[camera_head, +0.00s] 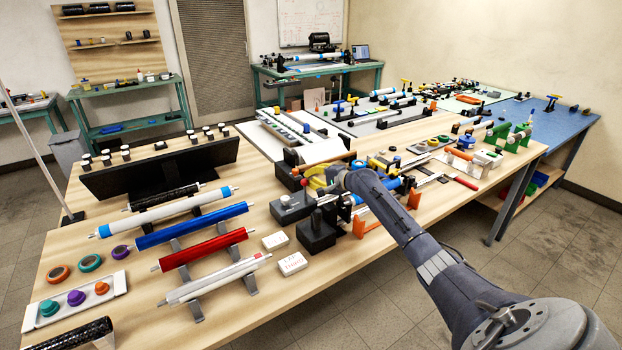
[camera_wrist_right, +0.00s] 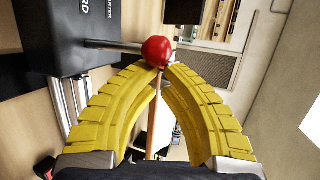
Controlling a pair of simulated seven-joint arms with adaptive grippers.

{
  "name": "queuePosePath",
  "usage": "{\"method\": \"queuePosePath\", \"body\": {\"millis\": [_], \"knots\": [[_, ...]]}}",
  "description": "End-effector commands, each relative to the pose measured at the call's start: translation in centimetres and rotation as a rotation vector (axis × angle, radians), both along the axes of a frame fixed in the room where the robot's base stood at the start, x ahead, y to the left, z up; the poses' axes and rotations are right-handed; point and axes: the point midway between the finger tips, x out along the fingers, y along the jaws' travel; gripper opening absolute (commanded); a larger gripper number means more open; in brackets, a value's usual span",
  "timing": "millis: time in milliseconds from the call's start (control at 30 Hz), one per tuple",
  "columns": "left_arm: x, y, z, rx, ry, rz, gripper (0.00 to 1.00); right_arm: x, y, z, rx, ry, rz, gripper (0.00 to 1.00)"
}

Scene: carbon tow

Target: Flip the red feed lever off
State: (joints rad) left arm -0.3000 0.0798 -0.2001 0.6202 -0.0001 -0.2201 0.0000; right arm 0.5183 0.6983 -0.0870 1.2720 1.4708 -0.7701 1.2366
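The red feed lever's ball knob (camera_wrist_right: 157,50) sits on the end of a thin metal rod in the right wrist view. The rod comes out of a dark grey box with white lettering (camera_wrist_right: 95,22). My left gripper is not in view.
A black box (camera_head: 317,233) with a post stands close beside the lever box. Blue, red and white rollers (camera_head: 192,226) lie on racks to the left. Orange stands (camera_head: 368,222) and several small parts crowd the right. Bare wood is free at the front edge.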

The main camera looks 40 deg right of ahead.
Motion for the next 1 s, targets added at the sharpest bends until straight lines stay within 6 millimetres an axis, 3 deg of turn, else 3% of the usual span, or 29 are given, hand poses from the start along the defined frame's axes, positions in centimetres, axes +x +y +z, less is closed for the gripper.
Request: {"method": "queuePosePath", "body": {"millis": [467, 1000], "knots": [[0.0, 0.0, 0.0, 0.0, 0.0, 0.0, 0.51, 0.1, 0.1, 1.7, 0.002, -0.004, 0.002, 0.0], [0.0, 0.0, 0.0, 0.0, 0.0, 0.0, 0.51, 0.4, -0.8, 1.7, 0.001, -0.001, -0.005, 0.0]]}}
